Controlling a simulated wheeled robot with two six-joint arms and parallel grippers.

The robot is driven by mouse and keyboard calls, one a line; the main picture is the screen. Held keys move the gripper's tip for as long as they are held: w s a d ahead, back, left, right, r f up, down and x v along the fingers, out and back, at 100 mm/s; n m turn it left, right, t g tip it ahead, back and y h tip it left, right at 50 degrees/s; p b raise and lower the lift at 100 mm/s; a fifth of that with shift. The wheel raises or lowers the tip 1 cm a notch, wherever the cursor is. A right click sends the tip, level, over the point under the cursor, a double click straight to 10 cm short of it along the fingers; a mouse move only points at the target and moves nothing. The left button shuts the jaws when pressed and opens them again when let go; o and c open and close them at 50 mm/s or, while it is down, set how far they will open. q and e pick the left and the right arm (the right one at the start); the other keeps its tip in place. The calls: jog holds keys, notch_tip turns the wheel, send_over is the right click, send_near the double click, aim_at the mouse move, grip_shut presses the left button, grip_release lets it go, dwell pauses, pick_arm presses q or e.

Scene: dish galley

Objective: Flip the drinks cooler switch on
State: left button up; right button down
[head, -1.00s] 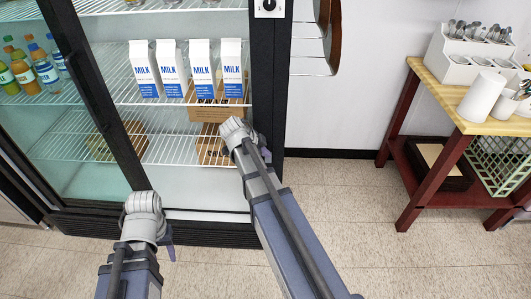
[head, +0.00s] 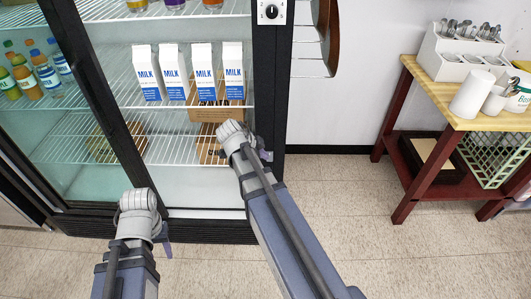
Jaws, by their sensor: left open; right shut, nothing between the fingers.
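The drinks cooler (head: 265,90) is a black-framed, glass-fronted cabinet at the left and middle of the head view. A white plate with a round black knob (head: 271,12) sits high on its right frame post, at the top edge of the picture. The knob has small marks around it, too small to read. My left gripper (head: 164,236) is open, low in front of the cooler, mostly hidden behind its wrist. My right gripper (head: 264,151) is shut and empty by the right post, well below the knob, also mostly hidden. Neither gripper touches the knob.
Milk cartons (head: 203,72) and bottles (head: 42,72) stand on the cooler shelves. A wooden-topped cart (head: 440,95) with a cutlery holder (head: 455,55) and white cups stands at the right.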

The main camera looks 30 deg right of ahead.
pick_arm(q)
notch_tip(320, 180, up, 6)
jog(key=p, duration=0.4)
jog(key=shift+f+p, duration=0.2)
jog(key=shift+p, duration=0.1)
pick_arm(e)
jog(key=w+v, duration=0.1)
jog(key=v, duration=0.5)
jog(key=shift+d+r, duration=0.15)
jog(key=shift+r, duration=0.25)
